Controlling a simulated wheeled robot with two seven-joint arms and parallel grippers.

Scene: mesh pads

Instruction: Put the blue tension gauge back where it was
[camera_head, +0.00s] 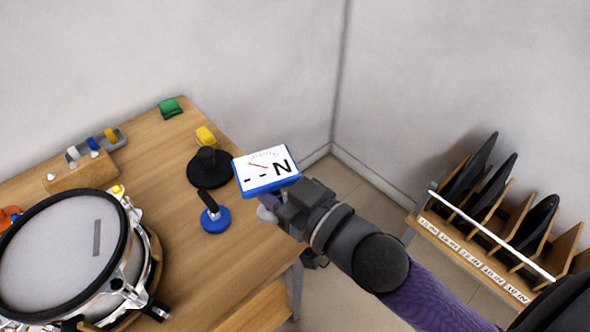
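A blue disc (215,221) with a dark upright handle stands on the wooden table, near its right edge. A blue-edged panel (267,170) with a white dial face, a red needle and "-- N" shows directly in front of my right gripper (286,205). I cannot tell for sure which of these two is the tension gauge, or whether they belong together. My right gripper is over the table's right edge, right of the blue disc. Its fingertips are partly hidden, so I cannot see whether it grips anything. My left gripper is out of view.
A drum (60,255) with a pale head fills the table's left front. A black disc with a knob (209,168), a yellow block (206,137) and a green block (171,108) sit farther back. A labelled rack (470,258) with dark discs stands at right.

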